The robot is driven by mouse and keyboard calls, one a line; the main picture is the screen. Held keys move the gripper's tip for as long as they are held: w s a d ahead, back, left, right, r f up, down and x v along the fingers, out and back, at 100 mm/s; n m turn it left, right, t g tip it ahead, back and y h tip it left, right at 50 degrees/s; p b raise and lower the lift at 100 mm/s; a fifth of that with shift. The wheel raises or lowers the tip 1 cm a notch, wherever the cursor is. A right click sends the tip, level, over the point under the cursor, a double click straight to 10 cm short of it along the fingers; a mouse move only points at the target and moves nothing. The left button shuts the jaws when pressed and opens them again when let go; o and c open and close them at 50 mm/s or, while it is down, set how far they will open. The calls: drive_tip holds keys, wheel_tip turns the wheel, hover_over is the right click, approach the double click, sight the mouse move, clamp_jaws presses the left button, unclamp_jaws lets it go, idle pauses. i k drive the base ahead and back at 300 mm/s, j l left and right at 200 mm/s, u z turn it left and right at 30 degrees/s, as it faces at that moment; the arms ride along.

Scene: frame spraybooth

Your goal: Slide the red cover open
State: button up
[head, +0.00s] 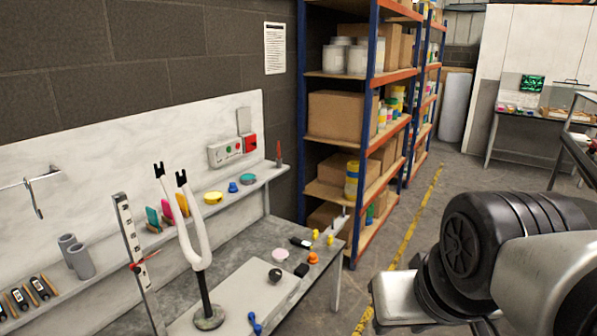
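A small red cover (250,144) shows on the upright back panel of the bench, at the right end of a pale control box (225,152) with small coloured buttons. A grey box (244,121) sits just above it. The red part is too small to tell whether it is open or shut. My arm shows at the lower right, well apart from the red cover. My gripper's fingers are not visible.
A narrow shelf (265,178) below the control box holds several small coloured items. A white forked stand (192,240) and a ruled upright (135,250) rise from the bench. Loaded racks (372,85) stand behind. Floor beside the yellow line (412,232) is clear.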

sight(251, 141)
drive_tip(key=i+l+z, duration=0.25)
drive_tip(key=i+z, duration=0.15)
drive_tip(key=i, duration=0.25)
drive_tip(key=i+l+z, duration=0.1)
drive_tip(key=i+z, duration=0.3)
drive_tip(key=i, duration=0.2)
drive_tip(key=i+u, duration=0.2)
drive_tip(key=i, duration=0.25)
drive_tip(key=i+l+u, duration=0.2)
drive_tip(key=i, duration=0.3)
drive_tip(key=i+l+u, duration=0.2)
drive_tip(key=i, duration=0.25)
drive_tip(key=i+u, duration=0.35)
drive_tip(key=i, duration=0.2)
drive_tip(key=i+l+u, duration=0.1)
drive_tip(key=i+u, duration=0.3)
drive_tip(key=i, duration=0.1)
